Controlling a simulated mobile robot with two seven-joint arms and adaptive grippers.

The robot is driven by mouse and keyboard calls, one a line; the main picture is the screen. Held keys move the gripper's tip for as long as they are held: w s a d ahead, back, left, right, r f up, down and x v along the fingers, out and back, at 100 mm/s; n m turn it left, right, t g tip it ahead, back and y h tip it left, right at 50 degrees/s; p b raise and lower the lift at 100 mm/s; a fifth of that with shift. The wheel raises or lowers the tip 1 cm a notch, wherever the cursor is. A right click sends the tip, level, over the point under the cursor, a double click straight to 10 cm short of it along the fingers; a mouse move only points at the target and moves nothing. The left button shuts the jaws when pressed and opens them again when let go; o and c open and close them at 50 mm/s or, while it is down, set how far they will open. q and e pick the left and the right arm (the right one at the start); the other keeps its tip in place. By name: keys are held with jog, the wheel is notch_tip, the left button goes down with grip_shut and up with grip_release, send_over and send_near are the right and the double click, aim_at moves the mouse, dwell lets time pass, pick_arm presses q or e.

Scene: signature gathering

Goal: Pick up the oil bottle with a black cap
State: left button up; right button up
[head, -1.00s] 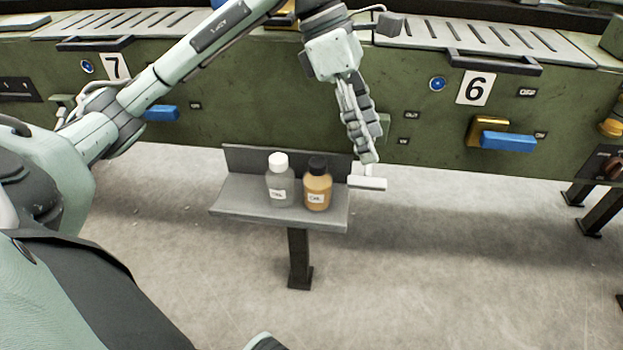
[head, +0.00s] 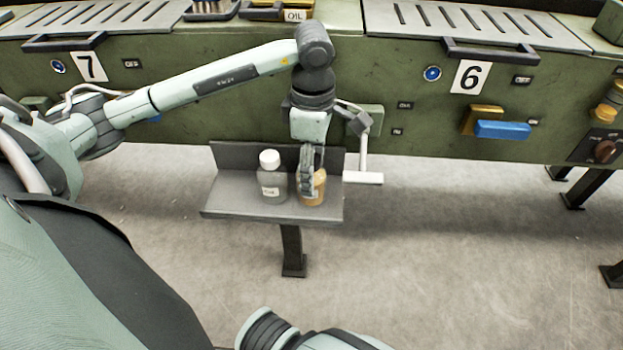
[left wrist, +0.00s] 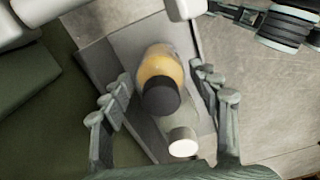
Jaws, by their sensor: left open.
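The oil bottle with a black cap (left wrist: 161,95) has an amber body and stands on a small grey shelf (head: 228,209). In the head view its amber body (head: 318,193) shows in part; my gripper hides its cap. A bottle with a white cap (head: 271,176) stands just left of it; its cap also shows in the left wrist view (left wrist: 183,142). My left gripper (head: 311,186) points down over the black-capped bottle. In the left wrist view the open fingers of my left gripper (left wrist: 160,85) are on either side of that bottle, apart from it.
A green machine front (head: 420,140) with panels 7 and 6 runs behind the shelf. A white handle-like bar (head: 363,178) sits close to the shelf's right end. A blue handle (head: 503,129) is farther right. The floor in front is clear.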

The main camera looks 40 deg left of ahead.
pick_arm(q)
jog(key=shift+f, duration=1.45)
jog(key=shift+c, duration=0.6)
